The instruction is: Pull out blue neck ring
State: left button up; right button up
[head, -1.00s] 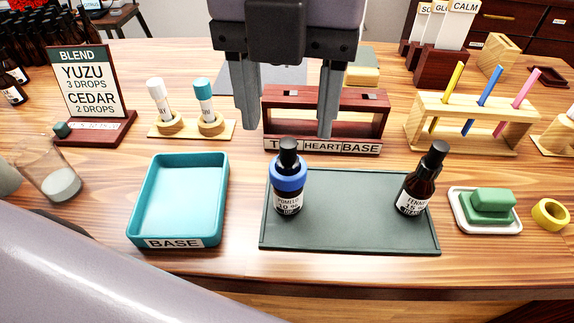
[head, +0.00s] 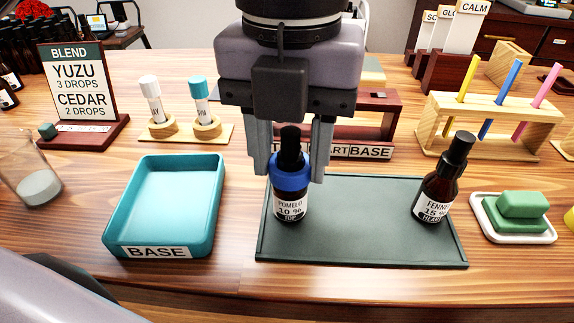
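The blue neck ring (head: 291,180) sits around the neck of the dark pomelo bottle (head: 290,208), below its black cap. The bottle stands upright on the left part of the dark green mat (head: 360,247). My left gripper (head: 290,176) points down over the bottle, with one finger on each side of the cap and ring. The fingers are apart, and a gap shows on the left side; contact on the right side I cannot tell. My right gripper is not in view.
A teal tray (head: 113,232) labelled BASE stands left of the mat. A fennel bottle (head: 440,185) stands on the mat's right part. A wooden rack (head: 385,110) is behind the gripper. A green soap block (head: 522,204) lies on a white dish at right.

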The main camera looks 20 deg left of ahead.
pick_arm(q)
jog(key=c, duration=0.5)
jog(key=shift+r, duration=0.6)
jog(key=shift+r+p, duration=0.1)
jog(key=shift+p, duration=0.2)
jog(key=shift+r+p, duration=2.8)
jog(key=shift+r, duration=1.35)
